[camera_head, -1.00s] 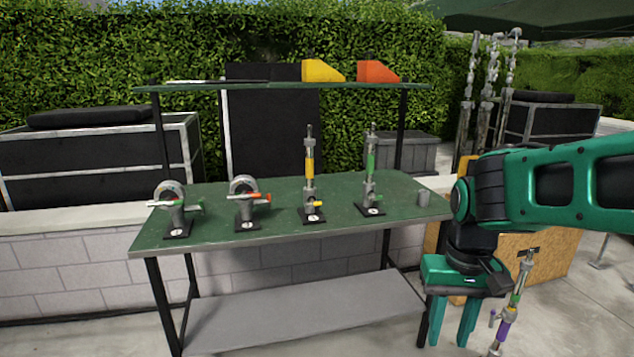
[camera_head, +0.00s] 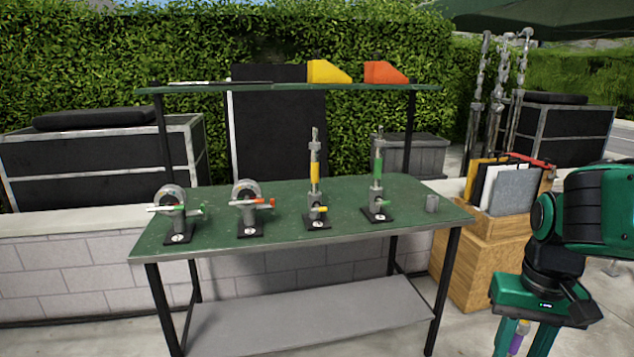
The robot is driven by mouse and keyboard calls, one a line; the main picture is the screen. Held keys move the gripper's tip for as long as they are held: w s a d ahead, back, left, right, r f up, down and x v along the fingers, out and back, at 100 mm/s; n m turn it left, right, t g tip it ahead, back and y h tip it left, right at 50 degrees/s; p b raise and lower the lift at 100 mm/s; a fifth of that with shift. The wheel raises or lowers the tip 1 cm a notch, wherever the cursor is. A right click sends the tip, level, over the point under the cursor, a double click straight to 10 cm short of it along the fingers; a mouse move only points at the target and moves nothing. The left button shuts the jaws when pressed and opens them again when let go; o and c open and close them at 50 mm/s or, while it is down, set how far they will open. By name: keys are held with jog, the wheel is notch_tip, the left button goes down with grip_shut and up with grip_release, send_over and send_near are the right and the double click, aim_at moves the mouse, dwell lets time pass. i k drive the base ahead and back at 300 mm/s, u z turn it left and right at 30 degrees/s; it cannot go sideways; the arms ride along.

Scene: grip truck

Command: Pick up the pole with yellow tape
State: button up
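The pole with yellow tape (camera_head: 315,172) stands upright in a black base on the green table (camera_head: 230,238), right of the table's middle. A similar pole with green tape (camera_head: 376,168) stands upright in its own base just to its right. My gripper (camera_head: 526,342) is at the lower right, beyond the table's right end and well apart from both poles. Its two green fingers are spread, with the tips cut off by the frame edge. A pole with purple tape (camera_head: 518,336) shows between the fingers; I cannot tell whether it is between or behind them.
A shelf (camera_head: 220,88) above holds yellow (camera_head: 328,71) and orange (camera_head: 384,72) wedges. A wooden crate (camera_head: 470,262) stands right of the table.

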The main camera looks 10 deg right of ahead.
aim_at(314, 195)
jog(key=i, duration=1)
